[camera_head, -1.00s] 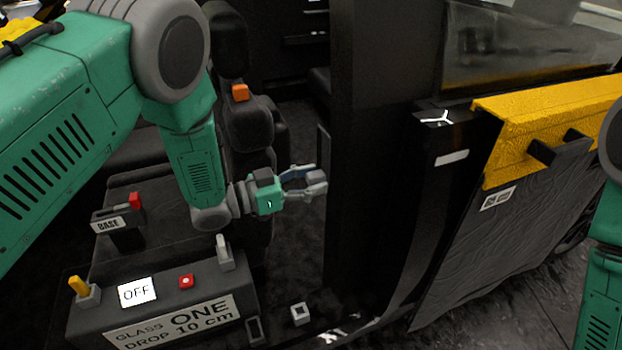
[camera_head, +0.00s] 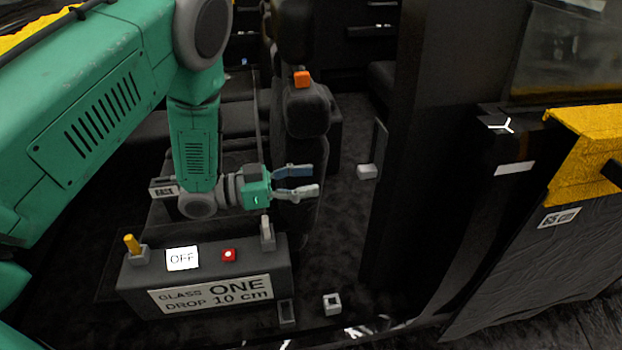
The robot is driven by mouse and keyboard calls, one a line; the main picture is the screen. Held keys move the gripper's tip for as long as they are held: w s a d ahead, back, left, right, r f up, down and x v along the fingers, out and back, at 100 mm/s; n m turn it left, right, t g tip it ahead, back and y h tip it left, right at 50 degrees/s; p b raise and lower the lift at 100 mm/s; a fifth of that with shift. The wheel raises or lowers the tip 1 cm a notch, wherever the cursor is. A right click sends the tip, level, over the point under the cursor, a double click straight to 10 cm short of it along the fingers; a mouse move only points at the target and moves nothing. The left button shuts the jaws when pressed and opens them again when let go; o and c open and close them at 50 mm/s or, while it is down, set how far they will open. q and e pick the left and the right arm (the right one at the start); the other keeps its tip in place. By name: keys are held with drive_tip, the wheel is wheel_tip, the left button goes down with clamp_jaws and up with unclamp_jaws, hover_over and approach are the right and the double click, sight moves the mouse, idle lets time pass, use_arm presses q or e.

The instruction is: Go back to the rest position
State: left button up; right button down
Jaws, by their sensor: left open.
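My left gripper (camera_head: 318,181) is open and empty. It points right, just above and behind the right end of the dark control box, in front of the dark seat (camera_head: 303,115). My right gripper is not in view.
A dark pillar (camera_head: 425,130) stands right of the gripper, with a small grey block (camera_head: 367,171) between them. A yellow-topped door panel (camera_head: 590,150) with dark sheeting is at the right. An orange buckle (camera_head: 302,79) is on the seat.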

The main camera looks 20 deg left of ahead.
use_arm(q)
drive_tip(key=shift+a, duration=0.15)
drive_tip(key=s+a+f+n+g+y, duration=0.15)
drive_tip(key=s+f+n+y, duration=0.3)
drive_tip(key=f, duration=0.45)
drive_tip(key=s+a+f+n+y, duration=0.2)
drive_tip(key=s+f+n+y, duration=0.1)
drive_tip(key=s+f+y, duration=0.4)
drive_tip(key=s+a+f+n+g+y, duration=0.1)
drive_tip(key=s+g, duration=0.3)
drive_tip(key=s, duration=0.5)
drive_tip(key=s+a+f+n+g+y, duration=0.2)
drive_tip(key=s+f+g, duration=0.2)
drive_tip(key=s, duration=0.6)
drive_tip(key=shift+f, duration=0.2)
